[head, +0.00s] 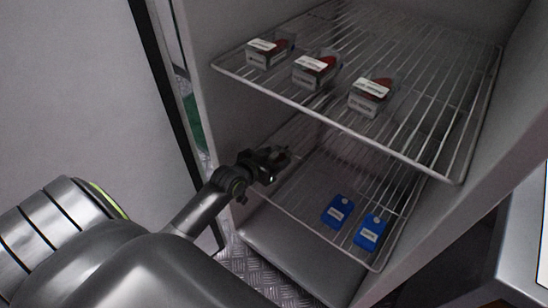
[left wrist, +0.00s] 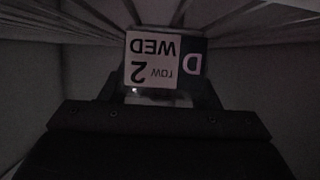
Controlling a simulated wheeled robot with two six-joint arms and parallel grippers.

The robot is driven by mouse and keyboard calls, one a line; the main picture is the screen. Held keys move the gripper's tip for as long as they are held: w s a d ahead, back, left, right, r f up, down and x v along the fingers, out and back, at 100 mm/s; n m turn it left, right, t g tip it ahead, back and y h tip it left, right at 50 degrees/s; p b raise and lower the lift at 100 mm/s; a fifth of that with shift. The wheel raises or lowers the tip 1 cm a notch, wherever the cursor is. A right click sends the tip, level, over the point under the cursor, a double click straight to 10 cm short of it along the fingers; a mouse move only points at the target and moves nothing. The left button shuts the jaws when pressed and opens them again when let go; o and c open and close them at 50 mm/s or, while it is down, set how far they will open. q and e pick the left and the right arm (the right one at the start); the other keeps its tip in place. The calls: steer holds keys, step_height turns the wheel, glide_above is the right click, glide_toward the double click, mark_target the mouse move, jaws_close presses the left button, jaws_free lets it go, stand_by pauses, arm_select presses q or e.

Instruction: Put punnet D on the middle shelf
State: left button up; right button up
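Punnet D shows in the left wrist view (left wrist: 152,58) by its white label, upside down, with "WED", "row 2" and a dark strip with D. It sits between the fingers of my left gripper (left wrist: 160,92), which appear shut on its two sides. In the head view my left gripper (head: 274,160) is inside the cabinet, at the left end of the gap between the upper and lower visible wire shelves. The punnet is hard to make out there. The lower visible shelf (head: 300,208) lies below and right of the gripper. My right gripper is not in view.
Three labelled punnets stand in a row on the upper wire shelf (head: 430,90): left (head: 268,52), middle (head: 316,71), right (head: 370,96). Two blue labelled blocks (head: 337,211) (head: 370,232) lie on the lower shelf. Its left and back parts look clear. The cabinet's side wall is close left of my gripper.

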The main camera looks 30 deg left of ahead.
arm_select(q)
steer(key=o, duration=0.3)
steer(key=shift+o, duration=0.2)
steer(key=shift+r, duration=0.15)
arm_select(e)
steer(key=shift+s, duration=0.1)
arm_select(q)
steer(key=d+p+v, duration=0.1)
steer(key=p+v, duration=0.2)
steer(key=v, duration=0.9)
steer(key=s+d+f+g, duration=0.2)
steer(key=s+f+g, duration=0.1)
steer(key=s, duration=0.4)
steer(key=s+d+f+n+g, duration=0.1)
steer(key=s+d+f+g, duration=0.1)
steer(key=s+f+g, duration=0.2)
steer(key=s+d+f+n+g, duration=0.1)
steer(key=s+d+f+g, duration=0.2)
steer(key=s, duration=0.6)
step_height(320, 180, down, 2)
steer(key=shift+s+f+g, duration=0.2)
steer(key=shift+s+g, duration=0.1)
steer(key=shift+s, duration=0.05)
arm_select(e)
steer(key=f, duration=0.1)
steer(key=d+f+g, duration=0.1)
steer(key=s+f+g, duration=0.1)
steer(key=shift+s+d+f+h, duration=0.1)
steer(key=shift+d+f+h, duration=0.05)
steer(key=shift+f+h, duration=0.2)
